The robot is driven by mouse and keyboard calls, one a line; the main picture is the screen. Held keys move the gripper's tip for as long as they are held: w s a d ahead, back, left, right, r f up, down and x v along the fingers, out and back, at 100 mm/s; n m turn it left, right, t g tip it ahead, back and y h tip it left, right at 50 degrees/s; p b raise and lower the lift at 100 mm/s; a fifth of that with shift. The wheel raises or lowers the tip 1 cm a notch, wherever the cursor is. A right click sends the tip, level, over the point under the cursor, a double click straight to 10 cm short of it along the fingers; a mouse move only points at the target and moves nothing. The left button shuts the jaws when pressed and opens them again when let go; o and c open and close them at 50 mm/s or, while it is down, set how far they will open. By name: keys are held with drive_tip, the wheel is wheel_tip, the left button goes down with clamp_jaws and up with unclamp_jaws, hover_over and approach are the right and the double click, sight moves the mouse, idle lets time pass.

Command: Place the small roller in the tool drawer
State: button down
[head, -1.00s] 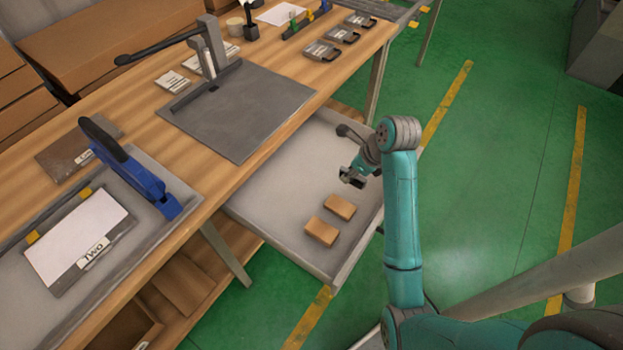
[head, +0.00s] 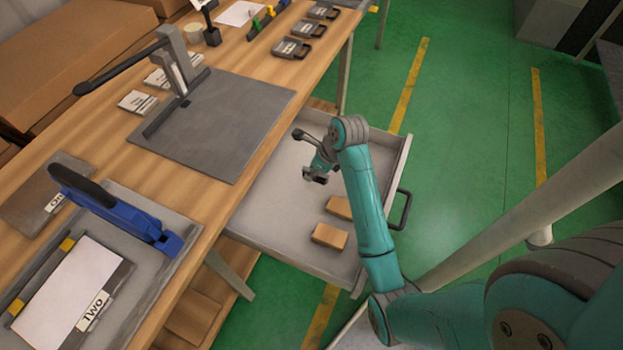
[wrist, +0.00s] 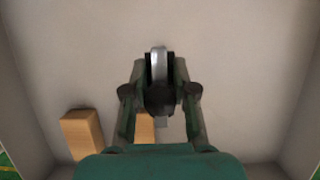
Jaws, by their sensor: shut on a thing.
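The open tool drawer (head: 268,205) is a wide, pale grey tray pulled out from under the wooden workbench. My gripper (head: 315,177) is over the inside of the drawer, on the bench side of two wooden blocks. In the wrist view, my gripper (wrist: 160,85) points down at the drawer floor (wrist: 235,65) and is shut on a small silver and dark piece, apparently the small roller (wrist: 158,62). The roller is hard to make out in the head view. I cannot tell whether it touches the drawer floor.
Two light wooden blocks lie in the drawer, one nearer the front (head: 329,236) and one partly behind my arm (head: 338,207). The drawer has a dark handle (head: 402,209). The workbench (head: 110,150) holds a lever tool, a blue tool and labelled plates. The drawer floor near the bench is clear.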

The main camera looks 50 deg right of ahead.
sight(327, 176)
drive_tip(key=shift+f, duration=2.2)
drive_tip(key=c, duration=0.9)
unclamp_jaws()
drive_tip(key=shift+f, duration=0.1)
drive_tip(key=v, duration=1.1)
drive_tip(key=shift+r, duration=0.2)
drive_tip(key=shift+s+r, duration=0.25)
drive_tip(key=shift+r, duration=0.15)
